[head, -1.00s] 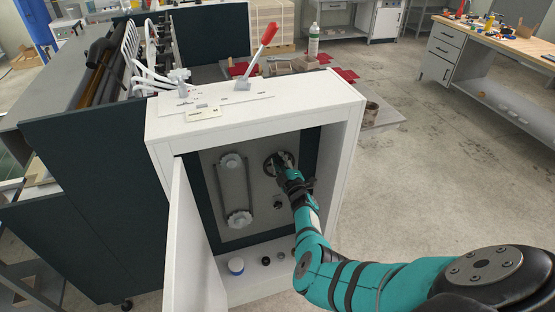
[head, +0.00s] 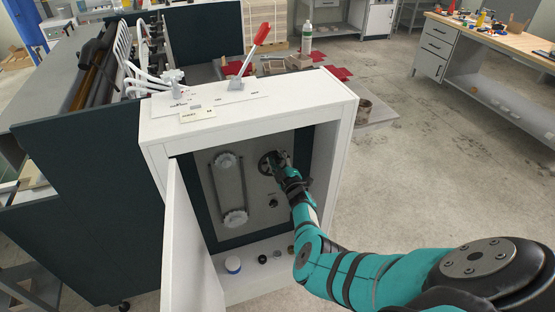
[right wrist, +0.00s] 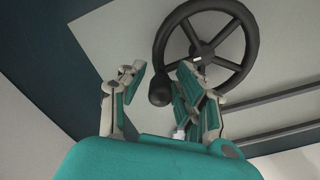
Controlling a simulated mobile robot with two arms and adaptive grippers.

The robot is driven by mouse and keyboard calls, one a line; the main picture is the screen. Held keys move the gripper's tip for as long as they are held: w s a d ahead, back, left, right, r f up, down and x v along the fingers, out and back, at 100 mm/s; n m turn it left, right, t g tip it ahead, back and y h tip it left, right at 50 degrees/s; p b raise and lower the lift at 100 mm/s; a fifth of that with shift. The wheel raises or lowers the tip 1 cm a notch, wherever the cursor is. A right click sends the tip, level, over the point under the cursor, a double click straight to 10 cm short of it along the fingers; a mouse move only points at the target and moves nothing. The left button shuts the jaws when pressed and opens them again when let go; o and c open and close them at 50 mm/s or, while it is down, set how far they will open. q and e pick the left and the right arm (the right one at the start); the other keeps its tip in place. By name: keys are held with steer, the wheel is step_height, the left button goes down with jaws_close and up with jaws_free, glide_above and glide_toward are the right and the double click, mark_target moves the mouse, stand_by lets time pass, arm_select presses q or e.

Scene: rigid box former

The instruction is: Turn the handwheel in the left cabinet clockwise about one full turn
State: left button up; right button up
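The handwheel (head: 265,165) is a dark spoked wheel on the grey back panel inside the open white cabinet (head: 347,130). In the right wrist view the handwheel (right wrist: 253,45) shows its rim, spokes and hub, with a dark rounded handle knob (right wrist: 160,92) at its lower left. My right gripper (head: 278,162) is at the wheel and covers part of it in the head view. In the right wrist view my right gripper (right wrist: 160,74) is open, with its fingers on either side of the knob and visible gaps beside it. My left gripper is not in view.
The cabinet door (head: 188,240) stands open at left. A chain with two sprockets (head: 235,218) is left of the wheel, and a small knob (head: 272,202) is below it. A red lever (head: 262,34) rises on top.

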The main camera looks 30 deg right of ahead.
steer(key=shift+o, duration=0.5)
steer(key=shift+s+a+f, duration=0.15)
steer(key=shift+s, duration=0.35)
steer(key=v, duration=1.1)
